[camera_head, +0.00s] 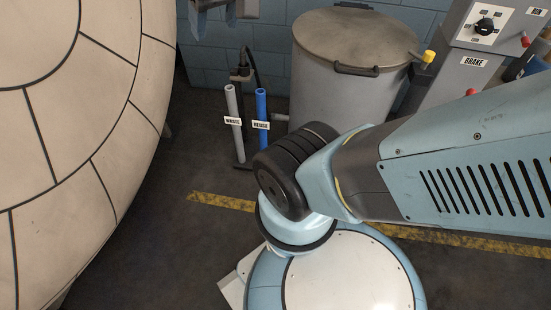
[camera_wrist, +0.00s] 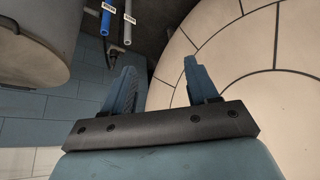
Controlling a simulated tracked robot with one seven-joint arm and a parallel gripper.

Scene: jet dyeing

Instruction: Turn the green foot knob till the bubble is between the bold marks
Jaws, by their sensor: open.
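Neither the green foot knob nor the bubble with its bold marks shows in either view. My gripper (camera_wrist: 158,80) is in the wrist view, its two blue fingers spread apart with nothing between them. It is open and points toward the floor by the pipes and the large cream round vessel. In the head view my arm covers the middle and right, and my gripper does not show.
The large cream vessel (camera_head: 75,120) fills the left. A blue REUSE pipe (camera_head: 262,105) and a grey WASTE pipe (camera_head: 232,105) stand before the wall. A lidded grey drum (camera_head: 345,85) and a BRAKE cabinet (camera_head: 470,65) stand behind my arm. A yellow floor stripe (camera_head: 220,201) crosses open floor.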

